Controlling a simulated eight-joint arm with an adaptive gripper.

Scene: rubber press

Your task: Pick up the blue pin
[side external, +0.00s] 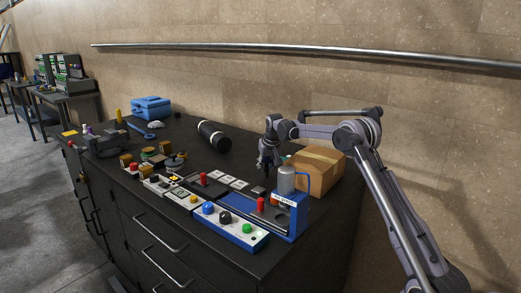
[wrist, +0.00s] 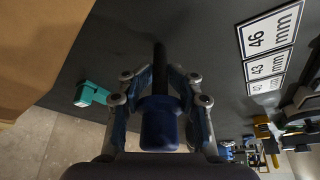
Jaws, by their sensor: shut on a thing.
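The blue pin (wrist: 160,128) is in the wrist view, low in the middle, with a thick dark blue end and a thin black shaft pointing up the picture. My gripper (wrist: 160,78) has its fingers on both sides of it and is shut on it. In the side external view my gripper (side external: 265,167) is over the table, left of the cardboard box and behind the blue press. The pin is too small and dark to make out there.
The blue press (side external: 291,217) stands close to my gripper, with a cardboard box (side external: 316,168) behind it. A panel with coloured knobs (side external: 230,232) lies in front. White number cards (wrist: 268,42) lie on the dark table. A black cylinder (side external: 213,135) lies farther left.

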